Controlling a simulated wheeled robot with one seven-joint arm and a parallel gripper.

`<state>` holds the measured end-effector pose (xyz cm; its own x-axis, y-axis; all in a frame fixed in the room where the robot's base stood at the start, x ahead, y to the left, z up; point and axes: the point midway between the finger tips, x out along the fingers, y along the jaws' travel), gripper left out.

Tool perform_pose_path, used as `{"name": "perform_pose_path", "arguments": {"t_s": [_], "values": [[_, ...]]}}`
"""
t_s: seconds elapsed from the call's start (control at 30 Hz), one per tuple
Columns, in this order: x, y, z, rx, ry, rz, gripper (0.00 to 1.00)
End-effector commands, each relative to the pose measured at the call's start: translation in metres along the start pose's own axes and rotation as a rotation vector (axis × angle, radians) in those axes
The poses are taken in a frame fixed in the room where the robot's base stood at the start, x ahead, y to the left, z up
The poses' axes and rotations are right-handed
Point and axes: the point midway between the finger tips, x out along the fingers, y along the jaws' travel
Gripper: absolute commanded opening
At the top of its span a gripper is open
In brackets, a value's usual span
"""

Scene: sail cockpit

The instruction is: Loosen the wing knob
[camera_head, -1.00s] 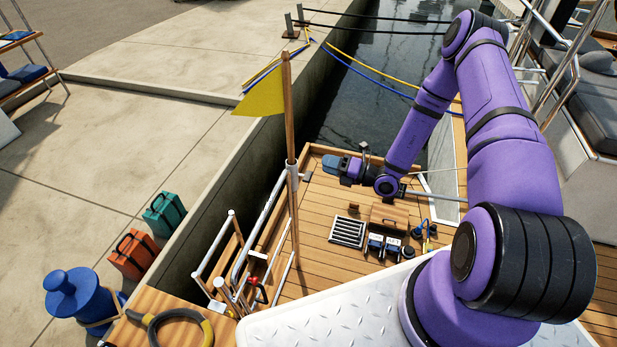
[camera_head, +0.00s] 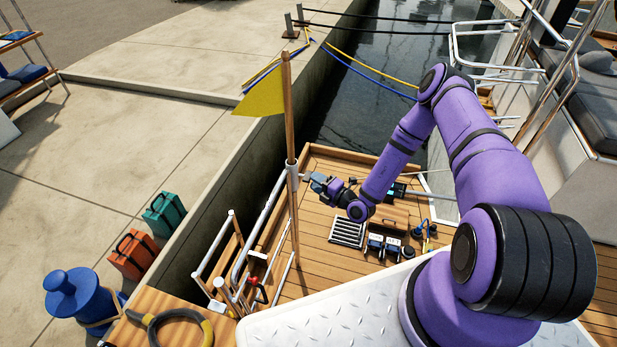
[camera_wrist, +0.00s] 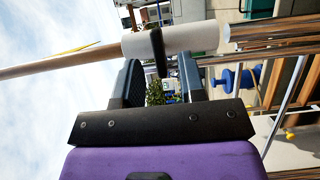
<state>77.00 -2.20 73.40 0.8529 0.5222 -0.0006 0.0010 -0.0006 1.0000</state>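The wing knob (camera_wrist: 158,52) shows in the wrist view as a narrow dark piece on the near side of a white sleeve (camera_wrist: 180,38). The sleeve holds the wooden flagstaff; it also shows in the head view (camera_head: 292,177). My gripper (camera_wrist: 160,66) is open, with one dark finger on each side of the knob. Gaps show between the knob and both fingers, so nothing is gripped. In the head view my gripper (camera_head: 313,180) is just right of the sleeve. The knob cannot be made out there.
The flagstaff (camera_head: 288,120) stands upright with a yellow flag (camera_head: 262,97). Metal rails (camera_head: 262,228) run beside its lower part. A grate (camera_head: 347,232) and several small items lie on the wooden deck below my arm. The water lies beyond the deck edge.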

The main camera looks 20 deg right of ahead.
Motion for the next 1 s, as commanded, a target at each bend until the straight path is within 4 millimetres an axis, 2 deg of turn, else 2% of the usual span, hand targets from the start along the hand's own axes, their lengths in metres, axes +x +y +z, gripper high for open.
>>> {"name": "perform_pose_path", "arguments": {"t_s": [0.1, 0.23, 0.63, 0.67, 0.8, 0.83, 1.0], "values": [[0.018, 0.000, -0.001, -0.002, 0.002, 0.001, 0.37], [0.031, 0.000, 0.000, -0.002, 0.002, 0.001, 0.37], [0.038, 0.000, 0.000, -0.001, 0.000, 0.000, 0.37], [0.038, 0.000, 0.000, -0.001, 0.000, 0.000, 0.35], [0.038, 0.000, 0.000, -0.001, 0.000, 0.000, 0.03], [0.038, 0.000, 0.000, -0.001, 0.000, 0.000, 0.00], [0.038, 0.000, 0.000, -0.002, 0.000, 0.001, 0.00]]}}
